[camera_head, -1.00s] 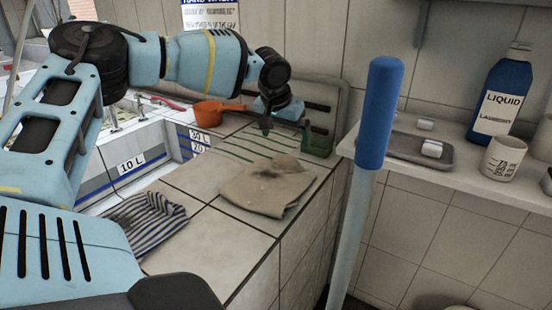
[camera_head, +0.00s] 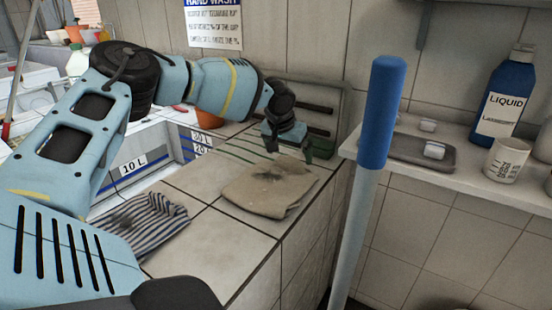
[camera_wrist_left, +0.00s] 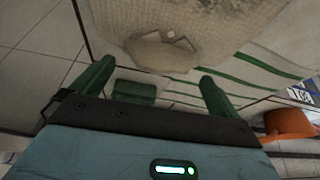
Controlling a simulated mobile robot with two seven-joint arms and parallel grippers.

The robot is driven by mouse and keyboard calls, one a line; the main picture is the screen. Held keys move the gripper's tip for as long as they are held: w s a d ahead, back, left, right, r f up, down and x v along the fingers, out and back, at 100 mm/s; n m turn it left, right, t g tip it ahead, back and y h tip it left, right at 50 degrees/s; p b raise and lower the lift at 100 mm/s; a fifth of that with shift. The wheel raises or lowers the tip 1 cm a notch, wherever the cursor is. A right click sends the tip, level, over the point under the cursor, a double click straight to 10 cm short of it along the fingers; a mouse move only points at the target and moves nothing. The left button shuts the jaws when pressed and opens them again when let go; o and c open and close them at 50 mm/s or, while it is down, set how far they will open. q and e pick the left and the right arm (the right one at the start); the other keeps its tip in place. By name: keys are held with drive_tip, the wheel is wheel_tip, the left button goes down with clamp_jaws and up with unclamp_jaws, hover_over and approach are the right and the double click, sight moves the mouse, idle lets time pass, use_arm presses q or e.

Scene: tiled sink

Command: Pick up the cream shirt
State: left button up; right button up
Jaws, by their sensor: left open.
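The cream shirt (camera_head: 265,190) lies folded, with a dark stain, on the tiled counter near its right edge. My left gripper (camera_head: 289,147) hangs just beyond the shirt's far edge, pointing down. In the left wrist view its two green fingers (camera_wrist_left: 154,82) are wide apart with nothing held between them. I cannot tell whether the fingertips touch the cloth. My right gripper is not in view.
A striped cloth (camera_head: 143,222) lies left of the shirt. A green object (camera_head: 322,148) stands behind it by the metal rack. A blue-handled pole (camera_head: 380,115) rises at the right. The shelf holds a detergent bottle (camera_head: 505,95) and mug (camera_head: 505,158).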

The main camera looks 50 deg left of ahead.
use_arm(q)
drive_tip(key=shift+w+f, duration=0.1)
drive_tip(key=shift+f, duration=0.1)
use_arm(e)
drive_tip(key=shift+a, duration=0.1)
use_arm(q)
drive_tip(key=c, duration=1.3)
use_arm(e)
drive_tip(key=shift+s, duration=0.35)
use_arm(q)
drive_tip(key=shift+r, duration=0.2)
drive_tip(key=shift+r, duration=0.25)
wheel_tip(320, 180, up, 3)
drive_tip(key=shift+f, duration=0.1)
drive_tip(key=s+d, duration=0.2)
drive_tip(key=s, duration=0.3)
drive_tip(key=s+d+p, duration=0.1)
drive_tip(key=s+d, duration=0.1)
drive_tip(key=s, duration=0.3)
drive_tip(key=s+d+p, duration=0.1)
drive_tip(key=s+d, duration=0.1)
drive_tip(key=s, duration=0.3)
drive_tip(key=shift+s, duration=0.25)
drive_tip(key=shift+s+d, duration=0.25)
drive_tip(key=shift+s, duration=0.45)
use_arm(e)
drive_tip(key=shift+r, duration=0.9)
